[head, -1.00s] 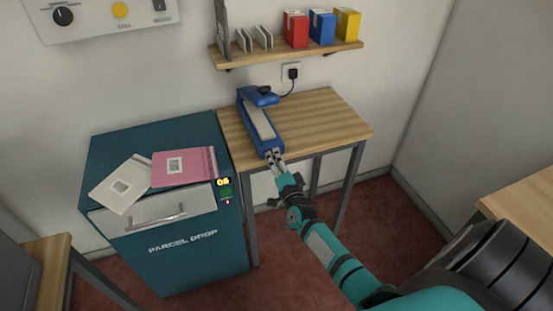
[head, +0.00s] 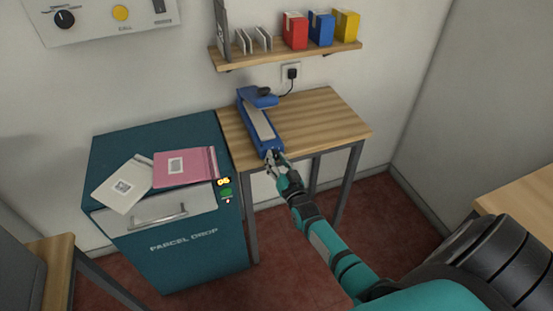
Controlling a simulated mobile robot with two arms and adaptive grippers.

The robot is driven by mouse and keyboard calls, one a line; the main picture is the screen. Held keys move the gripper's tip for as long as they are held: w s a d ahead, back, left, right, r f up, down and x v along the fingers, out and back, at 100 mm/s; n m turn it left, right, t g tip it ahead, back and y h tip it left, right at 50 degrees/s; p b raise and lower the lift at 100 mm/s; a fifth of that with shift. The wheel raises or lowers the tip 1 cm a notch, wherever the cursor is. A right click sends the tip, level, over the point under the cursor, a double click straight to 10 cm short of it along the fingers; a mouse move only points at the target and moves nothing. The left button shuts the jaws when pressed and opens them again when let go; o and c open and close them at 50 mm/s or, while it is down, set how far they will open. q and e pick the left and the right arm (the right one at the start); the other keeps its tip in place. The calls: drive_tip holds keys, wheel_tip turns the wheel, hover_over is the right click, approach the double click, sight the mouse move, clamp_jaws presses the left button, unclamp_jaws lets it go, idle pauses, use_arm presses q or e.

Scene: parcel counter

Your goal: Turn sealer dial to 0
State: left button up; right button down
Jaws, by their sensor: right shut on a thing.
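The blue sealer (head: 259,123) lies on the small wooden table, with a pale strip along its top. Its near end faces me. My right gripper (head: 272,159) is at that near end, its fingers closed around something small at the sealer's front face. The dial itself is hidden behind the fingers, so its setting cannot be read. My left gripper is out of view.
The teal parcel drop box (head: 182,243) stands left of the table, with a white parcel (head: 122,184) and a pink parcel (head: 185,167) on top. A shelf (head: 285,52) with boxes hangs above the wooden table (head: 318,118). The tabletop right of the sealer is clear.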

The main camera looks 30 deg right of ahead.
drive_tip(key=shift+f+n, duration=0.1)
drive_tip(key=shift+n, duration=0.6)
drive_tip(key=c, duration=1)
unclamp_jaws()
drive_tip(key=shift+s, duration=0.1)
drive_tip(key=v, duration=1.2)
